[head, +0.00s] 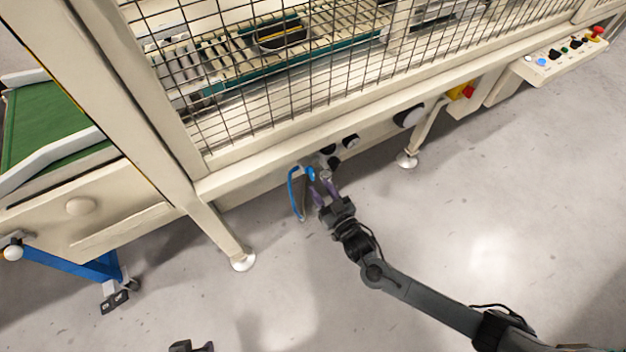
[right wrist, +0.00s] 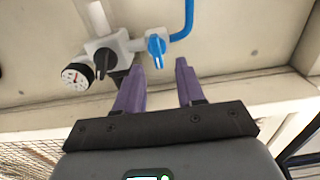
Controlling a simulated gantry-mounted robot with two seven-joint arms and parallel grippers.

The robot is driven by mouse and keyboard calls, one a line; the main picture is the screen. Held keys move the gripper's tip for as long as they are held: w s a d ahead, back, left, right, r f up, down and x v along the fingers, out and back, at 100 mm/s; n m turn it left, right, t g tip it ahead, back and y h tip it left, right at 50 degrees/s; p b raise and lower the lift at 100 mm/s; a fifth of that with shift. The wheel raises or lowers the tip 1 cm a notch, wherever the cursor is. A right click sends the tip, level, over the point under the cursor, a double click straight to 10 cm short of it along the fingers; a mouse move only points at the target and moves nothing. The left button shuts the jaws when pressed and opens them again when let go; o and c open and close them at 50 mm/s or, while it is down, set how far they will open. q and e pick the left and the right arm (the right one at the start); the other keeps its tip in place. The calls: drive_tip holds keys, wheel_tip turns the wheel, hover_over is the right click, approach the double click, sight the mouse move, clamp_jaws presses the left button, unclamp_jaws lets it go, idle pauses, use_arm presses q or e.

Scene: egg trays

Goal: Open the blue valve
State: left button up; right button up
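In the head view my right gripper (head: 319,186) reaches up from the lower right. A dark part of my left gripper (head: 191,347) shows at the bottom edge; its fingers are not clear.
A blue hose (right wrist: 188,18) curves up from the fitting. A pressure gauge (right wrist: 77,75) and a grey-white valve block with a black knob (right wrist: 103,58) sit left of the valve. The mesh guard (head: 280,90) rises above. The grey floor (head: 440,230) is clear.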

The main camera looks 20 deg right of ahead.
sight(313, 176)
drive_tip(key=w+b, duration=0.1)
drive_tip(key=w, duration=0.2)
drive_tip(key=shift+w, duration=0.4)
drive_tip(key=shift+w+a+b, duration=0.25)
drive_tip(key=shift+w+b, duration=0.15)
drive_tip(key=shift+w, duration=0.25)
drive_tip(key=shift+d, duration=0.1)
clamp_jaws()
